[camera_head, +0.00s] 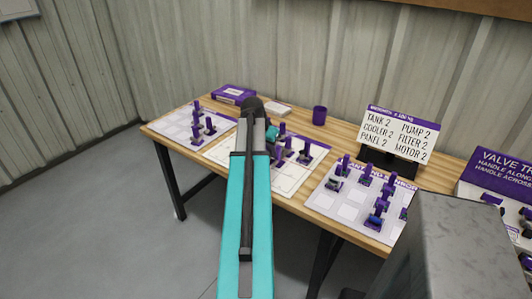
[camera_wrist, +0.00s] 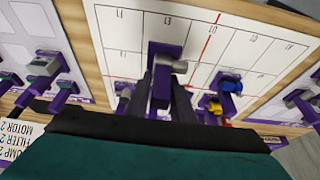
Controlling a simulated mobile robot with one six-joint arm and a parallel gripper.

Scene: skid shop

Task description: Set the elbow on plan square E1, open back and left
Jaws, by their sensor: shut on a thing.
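My gripper (camera_wrist: 165,92) is shut on a purple piece with a grey pipe end, which looks like the elbow (camera_wrist: 167,52). In the wrist view its dark fingers stand on both sides of the piece, over the white plan sheet (camera_wrist: 120,58). The sheet has ruled squares, small labels and a red line. I cannot tell whether the piece touches the sheet, nor which way its openings face. In the head view the plan sheet (camera_head: 232,154) lies mid-table, and my arm hides the fingers and most of the held piece.
A purple piece with a blue part (camera_wrist: 230,84) and a yellow one (camera_wrist: 215,107) stand close to the right of my gripper. A left sheet (camera_head: 178,127) and a right sheet (camera_head: 325,200) bear several purple pieces. A purple cup (camera_head: 319,114) and a sign (camera_head: 398,135) stand behind.

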